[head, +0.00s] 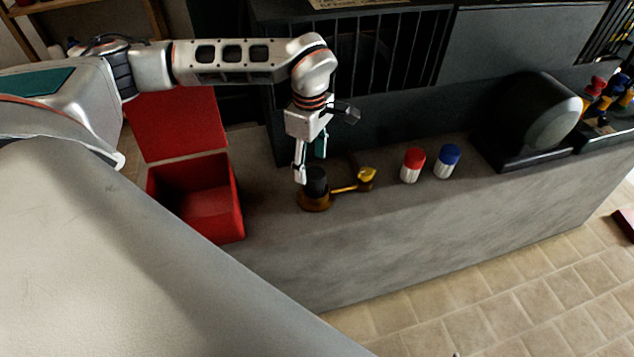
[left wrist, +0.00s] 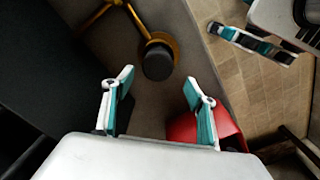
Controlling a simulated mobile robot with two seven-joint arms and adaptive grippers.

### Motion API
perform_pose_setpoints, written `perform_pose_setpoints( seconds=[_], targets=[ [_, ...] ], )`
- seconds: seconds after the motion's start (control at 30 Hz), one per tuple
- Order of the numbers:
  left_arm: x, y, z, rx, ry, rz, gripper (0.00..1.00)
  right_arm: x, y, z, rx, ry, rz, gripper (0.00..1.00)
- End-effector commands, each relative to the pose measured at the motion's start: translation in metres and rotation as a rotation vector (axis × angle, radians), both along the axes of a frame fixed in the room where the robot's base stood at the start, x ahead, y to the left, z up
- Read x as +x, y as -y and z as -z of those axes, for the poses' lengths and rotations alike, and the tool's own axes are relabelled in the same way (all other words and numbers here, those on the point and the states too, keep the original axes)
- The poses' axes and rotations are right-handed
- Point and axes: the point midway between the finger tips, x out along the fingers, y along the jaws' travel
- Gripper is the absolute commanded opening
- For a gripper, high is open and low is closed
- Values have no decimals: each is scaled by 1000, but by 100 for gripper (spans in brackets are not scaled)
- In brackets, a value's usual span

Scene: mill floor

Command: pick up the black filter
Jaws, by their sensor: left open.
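The black filter (head: 316,181) is a short dark cylinder standing in a round brass holder (head: 314,203) on the grey counter. In the left wrist view the filter (left wrist: 158,62) shows from above, with the brass holder (left wrist: 163,40) around part of it. My left gripper (head: 311,169) points down at the filter, one finger close beside it in the head view. Its jaws (left wrist: 158,77) are apart with nothing between them, and the filter lies just beyond the fingertips in the wrist view. I cannot tell whether a finger touches it.
A brass arm with a yellow end (head: 366,177) reaches right from the holder. An open red box (head: 238,218) stands left of it. Red-capped (head: 412,165) and blue-capped (head: 447,161) jars stand to the right, then a dark rounded machine (head: 530,120). Bare counter lies in front.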

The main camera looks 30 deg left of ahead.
Motion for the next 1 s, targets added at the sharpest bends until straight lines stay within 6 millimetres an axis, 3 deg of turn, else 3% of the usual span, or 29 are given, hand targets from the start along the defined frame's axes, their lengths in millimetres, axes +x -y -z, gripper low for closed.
perform_pose_setpoints(
  seconds=[0.5,0.8,0.83,1.0],
  targets=[
    [6,9,63,-4,-3,-1,57,-3,0,5,0,-7,-1,40],
    [7,9,67,-4,-1,0,57,-3,-1,5,0,-7,-1,40],
    [7,9,67,-4,-1,0,55,-3,-1,5,0,-7,-1,40],
    [7,9,67,-4,-1,0,13,-3,-1,5,0,-7,-1,40]
  ],
)
